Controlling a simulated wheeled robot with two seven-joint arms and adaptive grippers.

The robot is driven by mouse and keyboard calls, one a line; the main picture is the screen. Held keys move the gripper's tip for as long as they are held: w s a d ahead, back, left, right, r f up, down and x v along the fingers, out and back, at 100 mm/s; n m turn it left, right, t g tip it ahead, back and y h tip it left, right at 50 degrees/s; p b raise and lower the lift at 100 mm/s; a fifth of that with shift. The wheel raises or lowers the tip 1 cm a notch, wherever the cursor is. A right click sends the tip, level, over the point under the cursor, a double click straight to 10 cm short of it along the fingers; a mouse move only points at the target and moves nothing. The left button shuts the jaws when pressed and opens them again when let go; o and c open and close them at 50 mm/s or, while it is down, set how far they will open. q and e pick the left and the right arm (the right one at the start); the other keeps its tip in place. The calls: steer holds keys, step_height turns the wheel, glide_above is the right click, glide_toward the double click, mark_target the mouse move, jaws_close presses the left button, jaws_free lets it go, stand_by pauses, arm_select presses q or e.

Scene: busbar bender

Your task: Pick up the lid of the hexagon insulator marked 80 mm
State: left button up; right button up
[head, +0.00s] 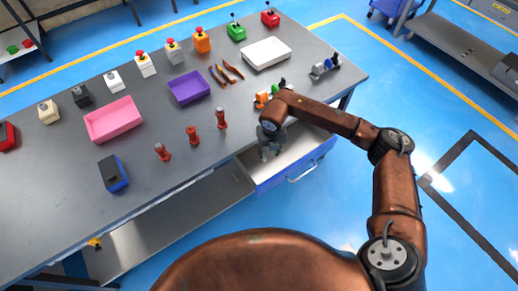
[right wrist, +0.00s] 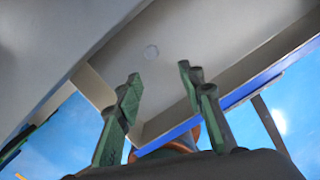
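Three red insulators stand upright on the grey table in the head view: a left one (head: 162,152), a middle one (head: 193,135) and a right one (head: 221,119). Their size marks are too small to read, so I cannot tell which is 80 mm. My right gripper (head: 270,150) is over the open drawer (head: 302,160), to the right of the insulators. In the right wrist view its two fingers (right wrist: 160,97) are apart with nothing between them. My left gripper is out of view.
The blue-fronted drawer juts from the table's front edge. A pink tray (head: 113,120), a purple tray (head: 188,88) and a white tray (head: 266,54) stand on the table (head: 140,200). A blue-and-black block (head: 113,174) lies near the front. Several button boxes line the back.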

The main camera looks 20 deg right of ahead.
mark_target(265, 158)
steer(key=shift+w+d+f, duration=0.1)
steer(key=shift+w+f, duration=0.3)
steer(key=shift+f, duration=0.2)
steer(key=shift+w+a+f, duration=0.15)
steer(key=shift+a+f, duration=0.05)
steer(key=shift+f, duration=0.4)
steer(key=shift+w+a+f, duration=0.15)
steer(key=shift+a+f, duration=0.05)
steer(key=shift+f, duration=0.4)
steer(key=f, duration=0.2)
steer(key=w+f+b, duration=0.1)
steer(key=shift+a+f, duration=0.2)
steer(key=shift+a, duration=0.05)
steer(key=shift+f, duration=0.2)
steer(key=shift+c, duration=0.3)
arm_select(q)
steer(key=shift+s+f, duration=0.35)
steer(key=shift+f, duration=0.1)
arm_select(e)
steer(key=shift+d, duration=0.1)
steer(key=c, duration=0.8)
steer(key=shift+r, duration=0.1)
steer(key=shift+c, duration=0.3)
